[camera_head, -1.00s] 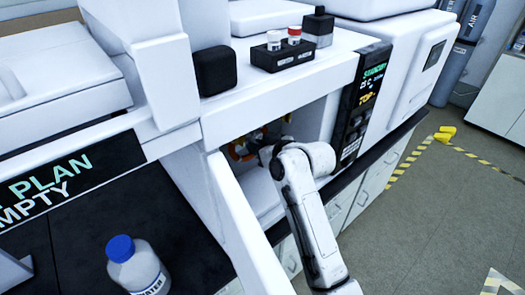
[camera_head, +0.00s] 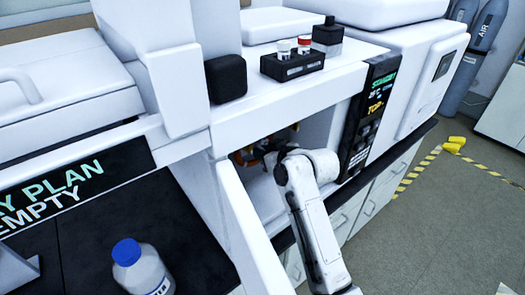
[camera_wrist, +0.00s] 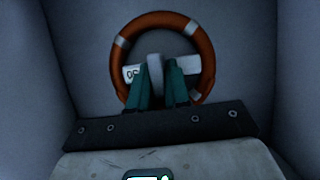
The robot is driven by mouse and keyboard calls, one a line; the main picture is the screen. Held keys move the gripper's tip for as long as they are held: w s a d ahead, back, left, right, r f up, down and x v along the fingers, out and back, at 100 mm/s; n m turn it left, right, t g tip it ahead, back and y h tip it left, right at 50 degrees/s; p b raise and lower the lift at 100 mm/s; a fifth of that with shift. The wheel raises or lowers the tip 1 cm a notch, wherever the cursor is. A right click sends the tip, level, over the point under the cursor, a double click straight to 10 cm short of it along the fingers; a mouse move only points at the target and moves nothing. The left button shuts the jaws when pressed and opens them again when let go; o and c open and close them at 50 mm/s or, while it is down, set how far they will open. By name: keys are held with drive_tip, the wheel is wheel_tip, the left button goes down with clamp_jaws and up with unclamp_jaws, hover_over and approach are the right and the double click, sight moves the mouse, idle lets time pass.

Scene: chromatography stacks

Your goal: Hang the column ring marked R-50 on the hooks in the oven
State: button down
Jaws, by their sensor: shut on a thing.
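The column ring (camera_wrist: 205,50) is an orange-brown hoop with pale clips and a white cross plate. A partly covered label on the plate shows marks like "05", seemingly upside down; I cannot read it fully. My gripper (camera_wrist: 161,85) has its green fingers shut on the grey middle piece of the ring. In the head view my gripper is hidden inside the oven (camera_head: 318,127) behind my wrist; only a bit of orange (camera_head: 268,147) shows there. The hooks cannot be made out in either view.
The white oven door (camera_head: 252,235) stands open left of my arm. A control panel (camera_head: 368,120) borders the opening on the right. A vial rack (camera_head: 292,68) and black box (camera_head: 226,78) stand on top. A blue-capped bottle (camera_head: 142,272) stands on the dark bench.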

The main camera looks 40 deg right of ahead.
drive_tip(key=shift+f+b, duration=0.4)
drive_tip(key=shift+f, duration=0.3)
idle(0.4)
drive_tip(key=c, duration=1)
unclamp_jaws()
drive_tip(key=shift+s, duration=0.1)
drive_tip(key=s+p, duration=0.3)
drive_tip(key=s, duration=0.6)
drive_tip(key=shift+s+p, duration=0.4)
